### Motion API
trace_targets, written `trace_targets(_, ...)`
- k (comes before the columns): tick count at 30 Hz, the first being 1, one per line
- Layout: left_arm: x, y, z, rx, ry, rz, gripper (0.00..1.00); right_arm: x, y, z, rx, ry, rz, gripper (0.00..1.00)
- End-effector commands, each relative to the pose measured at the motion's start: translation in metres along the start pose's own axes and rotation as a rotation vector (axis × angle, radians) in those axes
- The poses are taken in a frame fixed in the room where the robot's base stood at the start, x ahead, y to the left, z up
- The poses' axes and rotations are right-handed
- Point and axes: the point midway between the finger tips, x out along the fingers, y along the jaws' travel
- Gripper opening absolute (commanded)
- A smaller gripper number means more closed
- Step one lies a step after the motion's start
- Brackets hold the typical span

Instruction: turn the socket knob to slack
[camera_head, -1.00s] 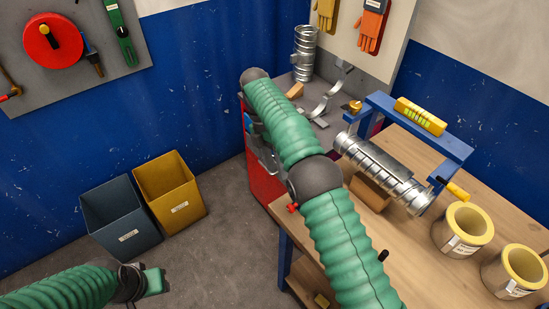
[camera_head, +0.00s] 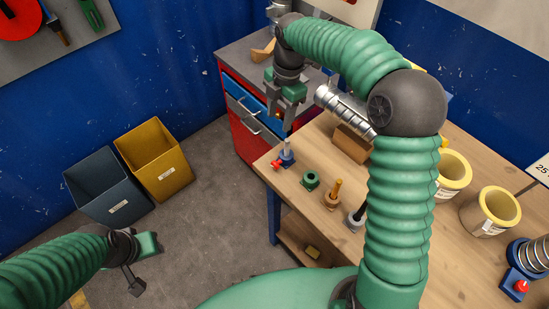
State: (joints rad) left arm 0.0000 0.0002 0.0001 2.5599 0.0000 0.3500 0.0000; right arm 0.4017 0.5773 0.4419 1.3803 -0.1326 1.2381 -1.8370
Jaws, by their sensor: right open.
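A small blue socket (camera_head: 287,160) stands at the table's near left corner with an upright pale pin in it and a red knob (camera_head: 276,165) on its left side. My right gripper (camera_head: 284,116) hangs fingers down just above the pin, open, apart from the red knob. A second blue base (camera_head: 519,284) with a red knob (camera_head: 521,286) and a coiled spring stands at the right edge, partly cut off. The knobs' settings are too small to read. My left gripper (camera_head: 146,262) is low at left over the floor, away from both; its jaws are unclear.
A green ring (camera_head: 311,180), a wooden peg (camera_head: 333,194) and a dark-topped peg (camera_head: 355,217) stand along the table's near edge. The silver duct (camera_head: 342,107) lies behind, partly hidden by my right arm. Yellow rolls (camera_head: 490,211) stand right. Two bins (camera_head: 153,160) stand on the floor.

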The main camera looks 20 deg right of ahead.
Motion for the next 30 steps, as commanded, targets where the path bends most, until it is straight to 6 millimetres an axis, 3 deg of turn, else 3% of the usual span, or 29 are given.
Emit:
trace_targets(3,0.004,0.000,0.001,0.000,0.000,0.000,0.36,0.001,-0.029,-0.013,-0.032,-0.048,0.084,0.50)
trace_targets(6,0.005,0.000,0.001,0.000,0.000,0.000,0.36,0.007,-0.044,-0.022,-0.056,-0.086,0.121,0.50)
trace_targets(14,0.007,0.000,0.002,0.000,0.000,0.000,0.36,0.030,-0.049,-0.025,-0.072,-0.100,0.134,0.50)
trace_targets(30,0.020,0.000,0.005,0.000,0.000,0.000,0.36,0.160,-0.031,-0.013,-0.073,-0.099,0.133,0.50)
